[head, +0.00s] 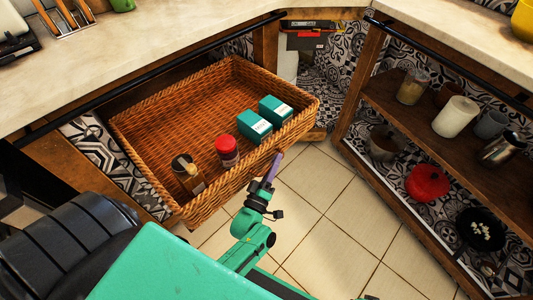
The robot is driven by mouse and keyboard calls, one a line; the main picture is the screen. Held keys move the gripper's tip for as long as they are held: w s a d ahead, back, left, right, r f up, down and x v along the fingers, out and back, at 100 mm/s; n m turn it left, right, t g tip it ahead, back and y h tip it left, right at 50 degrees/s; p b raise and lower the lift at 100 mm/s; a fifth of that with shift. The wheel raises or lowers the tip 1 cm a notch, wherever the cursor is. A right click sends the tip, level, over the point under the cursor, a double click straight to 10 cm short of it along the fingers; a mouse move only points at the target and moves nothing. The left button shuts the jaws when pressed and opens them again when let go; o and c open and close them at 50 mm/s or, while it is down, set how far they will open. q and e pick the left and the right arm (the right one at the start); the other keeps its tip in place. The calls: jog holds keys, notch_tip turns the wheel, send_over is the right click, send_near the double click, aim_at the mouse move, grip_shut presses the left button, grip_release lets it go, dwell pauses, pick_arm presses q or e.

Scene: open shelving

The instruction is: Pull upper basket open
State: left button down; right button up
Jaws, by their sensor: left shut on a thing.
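The upper basket (172,108) is a brown wicker basket that sticks out from under the counter at the left. It holds two teal boxes, a jar with a red lid and a small bottle with a dark cap. My left gripper (274,166) is at the basket's front wall, near its right part, and is shut on it. The fingers partly hide the wall there. My right gripper is not in view.
A pale countertop (160,36) runs above the basket. Open wooden shelves (440,138) at the right hold jars, mugs, a red pot (427,184) and a black pan (481,230). Tiled floor (345,225) lies free between the basket and these shelves.

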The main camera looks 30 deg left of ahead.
pick_arm(q)
jog(key=shift+s+d, duration=0.2)
jog(key=shift+d, duration=0.4)
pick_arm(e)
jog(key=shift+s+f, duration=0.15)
pick_arm(q)
jog(key=c, duration=0.8)
grip_release()
jog(key=shift+c, duration=0.2)
jog(key=v, duration=1.4)
jog(key=shift+s, duration=0.25)
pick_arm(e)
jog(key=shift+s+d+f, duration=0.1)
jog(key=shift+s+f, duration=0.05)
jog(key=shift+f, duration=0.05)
